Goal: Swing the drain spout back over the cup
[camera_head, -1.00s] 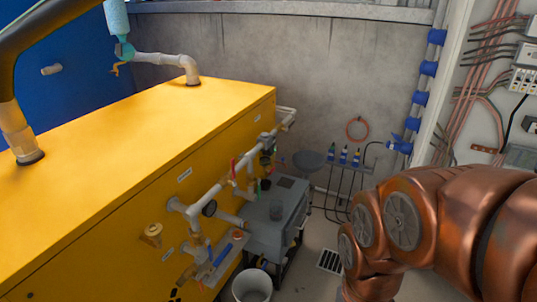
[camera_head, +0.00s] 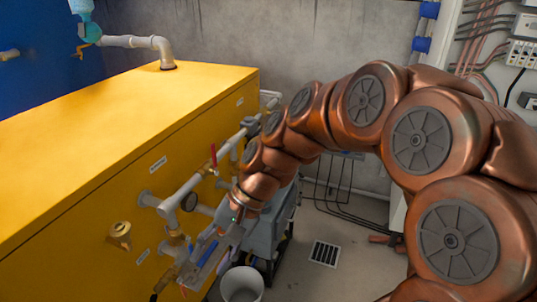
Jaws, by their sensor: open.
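My arm reaches down and left across the view. My gripper (camera_head: 203,257) is open at the lower front of the yellow tank, over a small grey ledge with a blue item. It looks empty; whether a finger touches anything is too small to tell. Brass drain fittings (camera_head: 176,243) hang below the grey pipe, just left of my gripper. A small brass-and-dark piece (camera_head: 160,285) sticks out lower left; I cannot tell surely whether it is the spout. The cup is not clearly visible; a grey cup-like vessel seen earlier on the cart is behind my arm.
The yellow tank (camera_head: 110,125) fills the left. A grey pipe (camera_head: 186,193) with a red-handled valve (camera_head: 213,155) runs along its front. A white bucket (camera_head: 242,284) stands on the floor below my gripper. A floor grate (camera_head: 325,253) lies right, with clear floor around it.

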